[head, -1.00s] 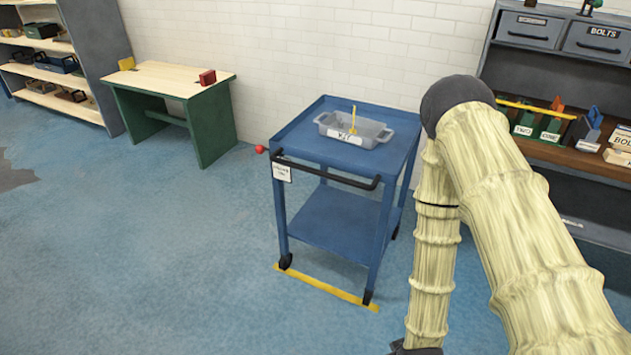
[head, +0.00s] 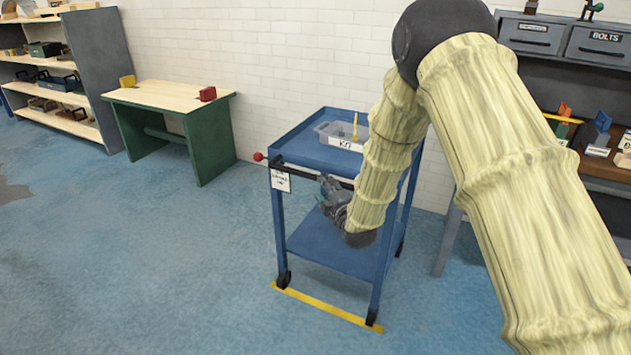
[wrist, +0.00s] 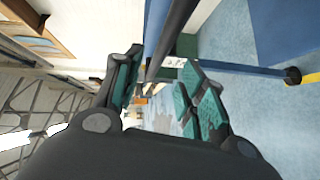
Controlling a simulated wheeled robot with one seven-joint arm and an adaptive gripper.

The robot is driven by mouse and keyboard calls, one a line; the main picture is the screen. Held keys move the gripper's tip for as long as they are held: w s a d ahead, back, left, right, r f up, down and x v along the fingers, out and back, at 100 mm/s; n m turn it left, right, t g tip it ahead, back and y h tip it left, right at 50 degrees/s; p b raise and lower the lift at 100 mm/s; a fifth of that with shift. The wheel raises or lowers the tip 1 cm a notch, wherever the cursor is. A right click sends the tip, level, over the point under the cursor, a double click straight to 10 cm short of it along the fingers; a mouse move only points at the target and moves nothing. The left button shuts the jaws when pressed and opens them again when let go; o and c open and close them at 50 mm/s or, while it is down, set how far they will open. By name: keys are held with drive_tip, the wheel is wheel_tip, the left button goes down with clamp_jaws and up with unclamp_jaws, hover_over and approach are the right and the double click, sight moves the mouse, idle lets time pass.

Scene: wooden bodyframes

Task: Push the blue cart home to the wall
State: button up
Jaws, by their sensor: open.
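The blue cart (head: 342,255) stands upright near the white brick wall (head: 255,75), its front wheels at the yellow floor line (head: 325,307). Its black push bar (head: 300,167) is on the near side, with a white tag (head: 281,181) and a red knob (head: 258,157). My gripper (head: 332,197) is open and empty at the bar, just below its right part in the head view. In the wrist view the bar (wrist: 172,35) runs between the teal-padded fingers (wrist: 162,65). I cannot tell whether they touch it. My arm hides the cart's right side.
A grey tray (head: 325,133) with a label and a yellow upright item sits on the cart top. A green bench (head: 215,140) stands left, shelves (head: 60,90) beyond it. A tool bench (head: 610,168) stands right.

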drive_tip(key=x, duration=1)
drive_tip(key=shift+f, duration=0.15)
clamp_jaws()
